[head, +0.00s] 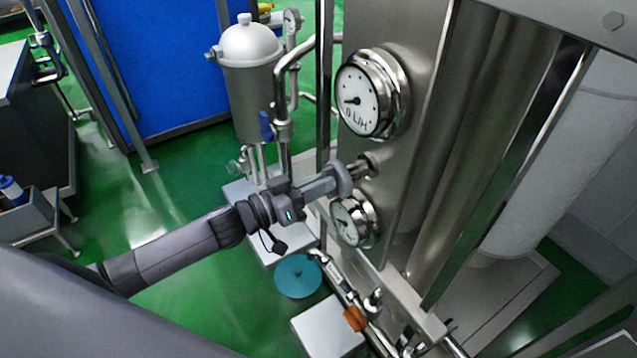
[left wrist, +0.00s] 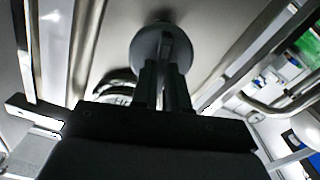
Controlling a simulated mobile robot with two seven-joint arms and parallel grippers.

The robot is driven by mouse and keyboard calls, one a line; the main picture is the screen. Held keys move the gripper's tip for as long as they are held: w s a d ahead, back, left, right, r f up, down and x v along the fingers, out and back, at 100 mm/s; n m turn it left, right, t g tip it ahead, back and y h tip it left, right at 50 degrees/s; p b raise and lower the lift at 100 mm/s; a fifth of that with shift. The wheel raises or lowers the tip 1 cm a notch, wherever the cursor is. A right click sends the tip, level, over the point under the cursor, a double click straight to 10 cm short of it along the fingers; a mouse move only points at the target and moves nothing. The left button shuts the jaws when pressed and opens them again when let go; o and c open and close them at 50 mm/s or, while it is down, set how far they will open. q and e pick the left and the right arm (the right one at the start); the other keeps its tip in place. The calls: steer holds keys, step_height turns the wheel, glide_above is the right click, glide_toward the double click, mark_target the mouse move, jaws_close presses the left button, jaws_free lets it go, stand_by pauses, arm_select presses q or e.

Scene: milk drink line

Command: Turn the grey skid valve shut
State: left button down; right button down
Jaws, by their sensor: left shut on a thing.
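The grey skid valve (head: 341,179) is a round grey handle on a short metal stem that comes out of the steel panel, between two dial gauges. My left gripper (head: 326,187) reaches it from the left and is shut on it. In the left wrist view the valve (left wrist: 150,45) is a grey disc with a raised bar across it, and the fingers of my left gripper (left wrist: 166,75) close on that bar. The fingers hide part of the bar. My right gripper is not in view.
A large gauge (head: 371,95) sits above the valve and a smaller gauge (head: 352,222) below it, close to my gripper. A steel vessel (head: 248,80) with pipes and a blue-handled valve (head: 266,126) stands to the left. A teal disc (head: 298,277) lies lower down.

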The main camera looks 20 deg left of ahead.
arm_select(q)
steer(key=shift+s+d+f+m+b, duration=0.1)
steer(key=shift+m+b, duration=0.15)
steer(key=shift+m, duration=3.3)
steer(key=shift+s+d+f+m+b, duration=0.15)
steer(key=shift+m+b, duration=0.15)
steer(key=shift+m, duration=3.3)
steer(key=shift+d+f+m+b, duration=0.1)
steer(key=shift+m+b, duration=0.15)
steer(key=shift+m, duration=3.3)
steer(key=c, duration=1.1)
jaws_free()
steer(key=shift+c, duration=0.2)
steer(key=v, duration=0.7)
steer(key=shift+b, duration=0.4)
